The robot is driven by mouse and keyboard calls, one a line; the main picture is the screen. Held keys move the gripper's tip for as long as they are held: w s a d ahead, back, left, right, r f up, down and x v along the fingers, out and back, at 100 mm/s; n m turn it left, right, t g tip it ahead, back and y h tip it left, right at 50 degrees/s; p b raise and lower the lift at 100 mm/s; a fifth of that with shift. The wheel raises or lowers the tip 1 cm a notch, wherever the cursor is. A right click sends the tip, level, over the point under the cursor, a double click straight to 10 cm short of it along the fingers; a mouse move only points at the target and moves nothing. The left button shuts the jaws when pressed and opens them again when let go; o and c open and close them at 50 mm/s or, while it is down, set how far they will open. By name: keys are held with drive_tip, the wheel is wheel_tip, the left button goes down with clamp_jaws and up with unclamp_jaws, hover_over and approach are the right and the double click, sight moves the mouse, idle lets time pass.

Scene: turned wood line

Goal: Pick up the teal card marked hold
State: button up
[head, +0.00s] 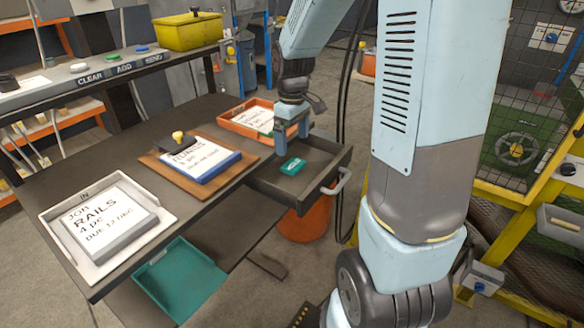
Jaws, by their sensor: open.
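The teal card (292,166) lies flat in the open drawer (318,153) at the right end of the dark workbench. It carries small pale lettering that is hard to read at this size. My gripper (292,138) points down above the drawer's far left part, a little beyond the card in the picture. Its two fingers are apart with nothing between them.
An orange tray (238,131) with a paper stands close left of my gripper. A brown board (153,166) bears a blue-edged pad and a stamp. A white tray (50,213) holds a RAILS sheet. The drawer's handle (337,182) sticks out at right. A teal bin (190,262) sits below.

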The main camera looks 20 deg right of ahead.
sight(294, 164)
wheel_tip(294, 164, down, 2)
drive_tip(key=shift+f, duration=0.1)
drive_tip(key=f, duration=0.3)
drive_tip(key=shift+s+f, duration=0.35)
drive_tip(key=shift+s, duration=0.05)
drive_tip(key=shift+f, duration=0.7)
drive_tip(key=c, duration=1)
